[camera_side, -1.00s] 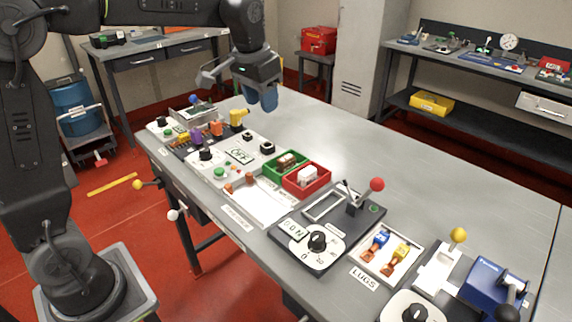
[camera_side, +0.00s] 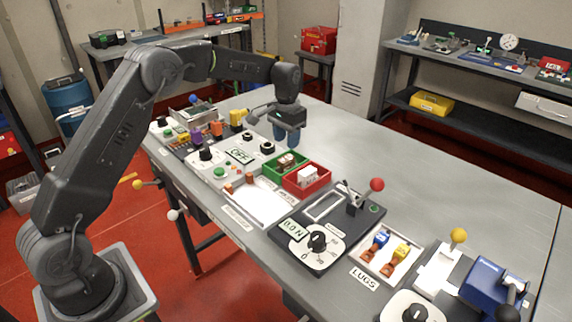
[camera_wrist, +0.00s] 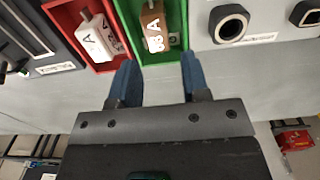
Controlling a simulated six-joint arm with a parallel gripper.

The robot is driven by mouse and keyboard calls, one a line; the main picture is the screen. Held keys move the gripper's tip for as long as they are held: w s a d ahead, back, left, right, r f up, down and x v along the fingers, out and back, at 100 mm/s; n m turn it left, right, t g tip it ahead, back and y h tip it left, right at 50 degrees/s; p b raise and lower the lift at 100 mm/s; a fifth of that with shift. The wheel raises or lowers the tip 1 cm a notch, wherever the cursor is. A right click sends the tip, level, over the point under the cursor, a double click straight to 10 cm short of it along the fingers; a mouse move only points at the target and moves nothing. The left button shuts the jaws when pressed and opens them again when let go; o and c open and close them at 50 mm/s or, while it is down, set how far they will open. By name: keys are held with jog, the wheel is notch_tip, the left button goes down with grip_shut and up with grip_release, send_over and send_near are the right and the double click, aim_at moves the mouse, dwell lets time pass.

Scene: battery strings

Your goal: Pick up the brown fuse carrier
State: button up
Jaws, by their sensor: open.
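The brown fuse carrier (camera_side: 287,160) sits in the green bin (camera_side: 268,168) on the bench. In the wrist view the brown carrier (camera_wrist: 154,30) shows white lettering that reads upside down, and it lies in the green bin (camera_wrist: 130,22) just beyond my fingertips. My gripper (camera_side: 286,136) is above the bench behind the green bin, with its blue fingers pointing down. In the wrist view my gripper (camera_wrist: 158,78) is open and empty, its fingers spread to either side of the carrier's line, apart from it.
A red bin (camera_side: 322,181) with a white carrier (camera_wrist: 96,38) stands against the green bin. A lever with a red knob (camera_side: 377,185) rises nearby. The bench behind the bins is clear.

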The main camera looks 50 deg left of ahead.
aim_at(286, 158)
jog(key=shift+s+d+f, duration=0.1)
jog(key=shift+s+f, duration=0.05)
jog(key=shift+f, duration=1.6)
jog(key=shift+s+d+f, duration=0.1)
jog(key=shift+f, duration=1.65)
jog(key=c, duration=0.7)
jog(key=shift+c, duration=0.2)
jog(key=shift+r, duration=0.1)
